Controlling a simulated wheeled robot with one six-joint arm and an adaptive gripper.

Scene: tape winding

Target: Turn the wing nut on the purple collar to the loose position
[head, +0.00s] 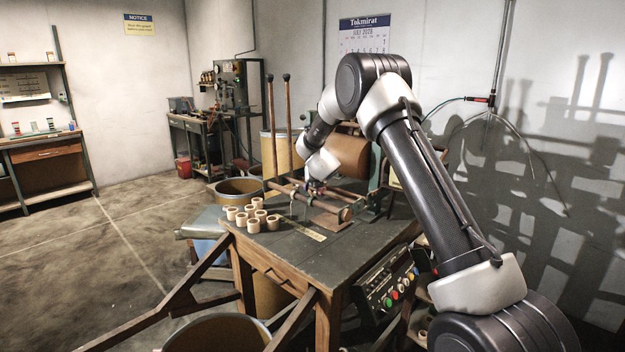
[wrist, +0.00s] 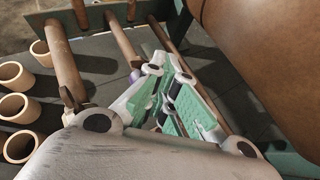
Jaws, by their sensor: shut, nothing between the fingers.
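In the head view my gripper (head: 316,186) is small and low over the rods on the workbench, and the collar is too small to make out.
A brown rod (wrist: 64,62) with a small brown wing-shaped piece (wrist: 72,99) runs left of the fingers. Several pale tape cores (head: 253,225) stand at the bench's left. A large brown roll (wrist: 262,60) is close on the right. The workbench (head: 310,262) front is clear.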

